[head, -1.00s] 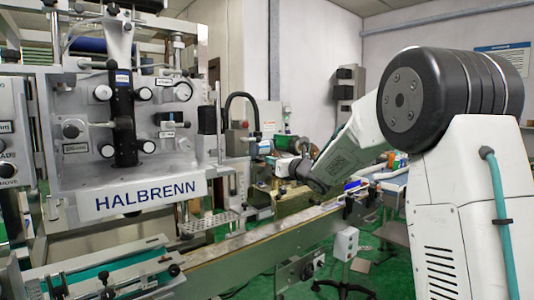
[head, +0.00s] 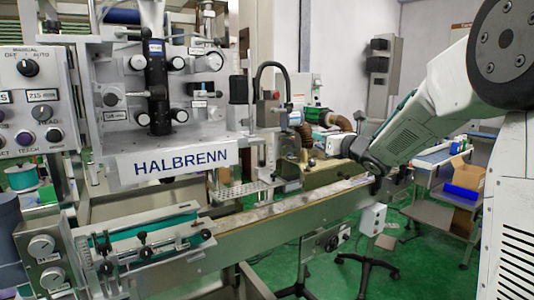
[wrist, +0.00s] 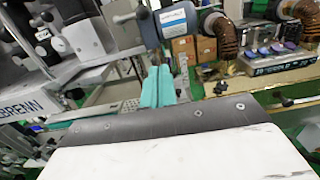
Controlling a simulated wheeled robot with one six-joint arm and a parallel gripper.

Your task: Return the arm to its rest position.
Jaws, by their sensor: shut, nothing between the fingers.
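My arm comes in from the right of the head view, bent at a dark round joint, its pale forearm (head: 405,130) sloping down to the left. In the head view the gripper's fingertips cannot be made out against the machine parts behind the wrist. In the wrist view my gripper (wrist: 157,86) shows its teal fingers together, with nothing between them. The fingers point towards a grey-blue motor (wrist: 190,24) with a white label. The gap between them cannot be told.
The HALBRENN machine (head: 182,160) fills the left. Its conveyor rail (head: 270,218) runs beneath my forearm. A control panel (head: 35,100) stands at far left. A stool (head: 365,264) stands past the rail. A blue bench with a cardboard box (head: 462,181) is at right. Green floor shows between.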

